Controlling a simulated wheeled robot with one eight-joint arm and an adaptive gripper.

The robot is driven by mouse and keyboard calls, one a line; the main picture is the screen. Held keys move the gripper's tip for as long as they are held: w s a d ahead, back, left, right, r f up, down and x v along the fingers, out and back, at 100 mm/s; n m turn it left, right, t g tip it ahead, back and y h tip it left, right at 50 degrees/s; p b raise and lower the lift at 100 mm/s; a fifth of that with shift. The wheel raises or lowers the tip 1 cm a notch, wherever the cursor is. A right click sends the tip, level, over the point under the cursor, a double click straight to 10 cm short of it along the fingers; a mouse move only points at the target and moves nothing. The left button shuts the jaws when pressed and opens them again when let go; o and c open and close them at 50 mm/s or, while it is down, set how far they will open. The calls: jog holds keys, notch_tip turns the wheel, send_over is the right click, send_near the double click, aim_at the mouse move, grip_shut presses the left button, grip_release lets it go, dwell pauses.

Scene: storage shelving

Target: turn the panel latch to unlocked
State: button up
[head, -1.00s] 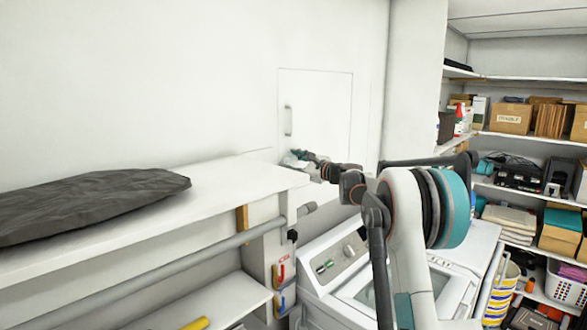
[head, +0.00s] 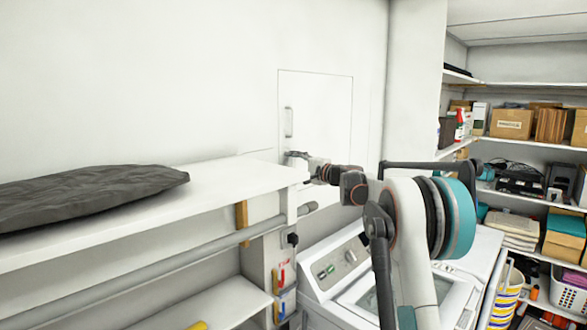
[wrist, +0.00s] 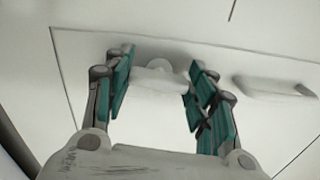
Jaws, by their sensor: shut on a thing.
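A white wall panel (head: 322,110) with a thin outline is set flush in the wall and looks closed. The panel latch shows in the wrist view as a small white bar (wrist: 158,84) on a round base, low on the panel's face. My gripper (wrist: 161,82) is at the latch, with one teal-padded finger on each side of the bar, shut on it. In the head view my gripper (head: 297,157) is against the lower left of the panel. The latch cannot be made out there.
A pull handle (head: 289,122) is on the panel above the latch. A white shelf (head: 225,184) with a dark folded cloth (head: 95,198) runs along the left. A washing machine (head: 335,265) stands below my arm. Stocked shelves (head: 520,140) are at the right.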

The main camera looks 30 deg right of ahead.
jog(key=shift+n, duration=0.6)
jog(key=shift+o, duration=0.2)
jog(key=shift+c, duration=0.2)
jog(key=o, duration=1.1)
jog(key=shift+s, duration=0.15)
jog(key=v, duration=1.1)
jog(key=shift+s+d, duration=0.15)
jog(key=shift+s, duration=0.2)
